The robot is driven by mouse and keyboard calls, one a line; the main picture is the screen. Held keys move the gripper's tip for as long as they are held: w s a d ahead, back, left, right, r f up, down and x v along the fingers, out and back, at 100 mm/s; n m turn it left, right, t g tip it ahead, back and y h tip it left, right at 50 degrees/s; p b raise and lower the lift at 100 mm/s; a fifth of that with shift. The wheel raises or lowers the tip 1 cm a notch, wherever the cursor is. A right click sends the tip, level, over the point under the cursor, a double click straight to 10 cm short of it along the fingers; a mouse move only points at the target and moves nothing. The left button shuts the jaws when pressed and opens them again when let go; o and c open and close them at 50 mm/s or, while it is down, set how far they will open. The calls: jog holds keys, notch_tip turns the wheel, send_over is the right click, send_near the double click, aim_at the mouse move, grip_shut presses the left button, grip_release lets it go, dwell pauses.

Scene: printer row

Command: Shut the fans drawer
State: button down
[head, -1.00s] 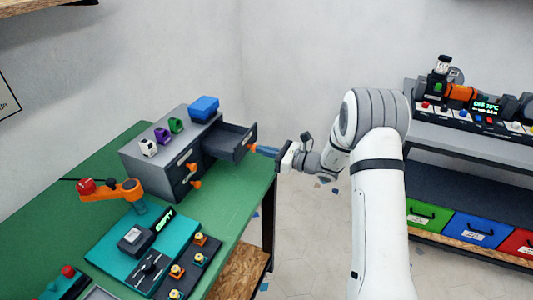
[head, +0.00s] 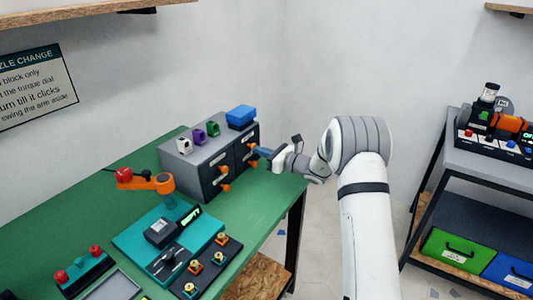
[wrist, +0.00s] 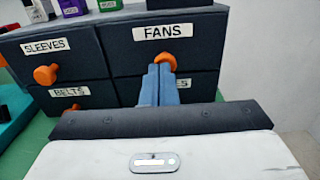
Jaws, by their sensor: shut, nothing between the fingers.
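The fans drawer (wrist: 190,50) is the upper right drawer of a grey cabinet (head: 193,165) on the green bench. Its front looks flush with the drawers beside it, and its label reads FANS. Its orange knob (wrist: 166,60) is right at the tips of my gripper (wrist: 159,72) in the wrist view. In the head view my gripper (head: 262,152) is at the cabinet's right front, pointing at the drawer front. Its blue fingers are shut with nothing between them. The fingers partly hide the lower edge of the drawer and the label below it.
The other drawers, sleeves (wrist: 60,60), belts (wrist: 80,97) and the one lower right, look shut. A blue box (head: 241,116) and several small coloured items stand on the cabinet. An orange arm (head: 150,181) and a teal fixture (head: 130,236) are on the bench.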

jog(key=shift+w+a+r, duration=0.15)
jog(key=shift+r, duration=0.3)
jog(key=b+v, duration=0.2)
jog(key=v, duration=1.2)
jog(key=s+a+r+n+g+h+p, duration=0.15)
jog(key=s+a+n+g, duration=0.35)
jog(key=s, duration=0.6)
jog(key=s+a+r+n+g+h, duration=0.1)
jog(key=s+r+n+g+h, duration=0.25)
jog(key=s+n, duration=0.55)
jog(key=s+d+n+h+p, duration=0.1)
jog(key=s+d+n+h, duration=0.4)
jog(key=s, duration=0.4)
jog(key=s+d+r+n+t+h, duration=0.1)
jog(key=s+d+n+h, duration=0.4)
jog(key=s, duration=0.4)
jog(key=shift+d+r+n+p, duration=0.2)
jog(key=shift+d+n+p, duration=0.1)
jog(key=shift+d+p, duration=0.05)
